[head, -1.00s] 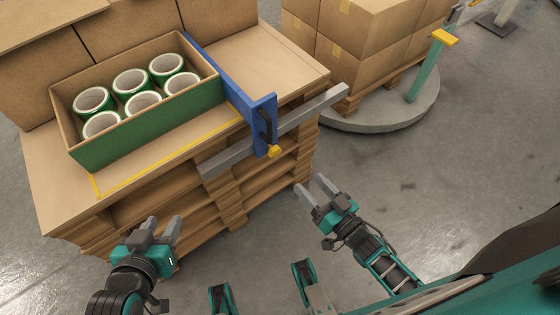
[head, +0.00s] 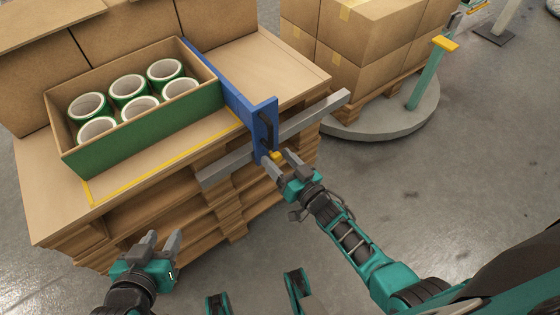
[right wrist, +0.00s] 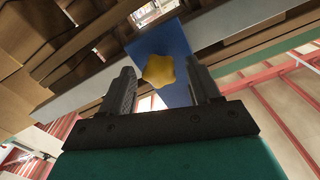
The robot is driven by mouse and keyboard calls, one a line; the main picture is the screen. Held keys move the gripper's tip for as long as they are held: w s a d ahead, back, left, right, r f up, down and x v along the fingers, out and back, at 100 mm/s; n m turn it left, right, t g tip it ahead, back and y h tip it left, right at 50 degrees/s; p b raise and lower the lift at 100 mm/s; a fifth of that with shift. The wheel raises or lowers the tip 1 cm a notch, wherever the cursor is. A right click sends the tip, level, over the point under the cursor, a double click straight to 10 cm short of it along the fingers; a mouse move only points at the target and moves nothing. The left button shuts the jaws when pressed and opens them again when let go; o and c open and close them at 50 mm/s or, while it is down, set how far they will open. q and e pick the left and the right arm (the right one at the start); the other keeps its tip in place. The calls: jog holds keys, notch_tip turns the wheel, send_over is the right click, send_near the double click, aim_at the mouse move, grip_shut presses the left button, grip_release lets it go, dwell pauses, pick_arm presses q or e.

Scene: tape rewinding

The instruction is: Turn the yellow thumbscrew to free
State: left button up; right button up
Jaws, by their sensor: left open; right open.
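The yellow thumbscrew (head: 276,155) sits at the lower end of a blue bracket (head: 262,122) that hangs over a grey metal bar (head: 226,166). In the right wrist view the star-shaped yellow thumbscrew (right wrist: 159,71) shows between the two fingers, in front of the blue bracket (right wrist: 172,38). My right gripper (head: 279,162) is open, with a finger on either side of the thumbscrew; a gap shows on each side of it in the wrist view (right wrist: 164,88). My left gripper (head: 160,244) is open and empty, low in front of the pallet stack.
A green-sided box (head: 150,128) of tape rolls stands on the wooden top, left of the blue bracket. Stacked pallets (head: 185,225) lie below. Cardboard boxes (head: 365,35) and a teal post (head: 428,75) stand at right.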

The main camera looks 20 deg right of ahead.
jog(key=shift+c, duration=0.3)
jog(key=c, duration=1)
